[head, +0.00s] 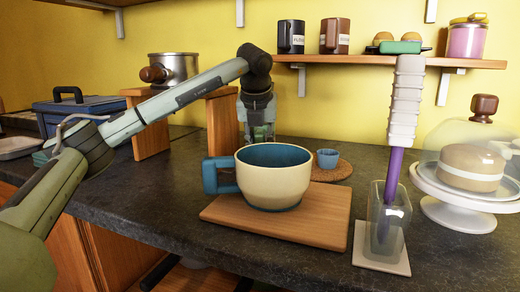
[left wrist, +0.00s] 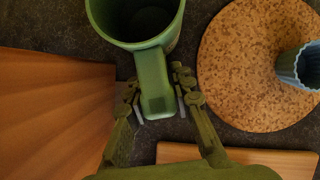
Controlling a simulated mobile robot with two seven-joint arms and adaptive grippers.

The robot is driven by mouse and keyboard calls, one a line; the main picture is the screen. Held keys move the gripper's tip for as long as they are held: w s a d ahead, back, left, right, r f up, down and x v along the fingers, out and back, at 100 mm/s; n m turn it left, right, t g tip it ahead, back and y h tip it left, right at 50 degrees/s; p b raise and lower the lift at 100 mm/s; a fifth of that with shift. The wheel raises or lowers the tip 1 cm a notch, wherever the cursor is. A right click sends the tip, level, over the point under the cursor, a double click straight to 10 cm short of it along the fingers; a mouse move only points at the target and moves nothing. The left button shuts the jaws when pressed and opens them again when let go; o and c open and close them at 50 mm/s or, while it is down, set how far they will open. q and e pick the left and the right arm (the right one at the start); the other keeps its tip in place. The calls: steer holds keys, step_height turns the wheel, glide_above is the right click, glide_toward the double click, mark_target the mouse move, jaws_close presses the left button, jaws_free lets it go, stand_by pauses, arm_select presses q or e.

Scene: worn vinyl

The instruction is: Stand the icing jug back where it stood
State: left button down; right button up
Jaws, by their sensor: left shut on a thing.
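The icing jug, a green jug with a straight-sided handle (left wrist: 152,72), shows at the top of the left wrist view. I look down into its dark inside. My left gripper (left wrist: 157,92) is shut on the handle, with one finger on each side of it. In the head view my left gripper (head: 260,132) points down behind the large cream and blue cup, which hides much of that spot. The jug is over or on the dark worktop, left of the round cork mat (left wrist: 232,100). I cannot tell whether its base touches. My right gripper is not in view.
The large cup (head: 275,178) stands on a wooden board (head: 328,228) in front. A small blue cup (head: 327,159) stands on the cork mat. A wooden riser (head: 222,122) is to the left. A glass (head: 388,222) and a cake stand (head: 455,215) are at right.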

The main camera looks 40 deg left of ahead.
mark_target(259, 134)
arm_select(q)
steer(key=shift+f, duration=0.1)
stand_by(0.3)
steer(key=c, duration=1.2)
jaws_free()
steer(key=shift+p+v, duration=1.85)
steer(key=shift+v, duration=2.15)
steer(key=v, duration=1.2)
steer(key=shift+s, duration=0.1)
steer(key=shift+f, duration=0.1)
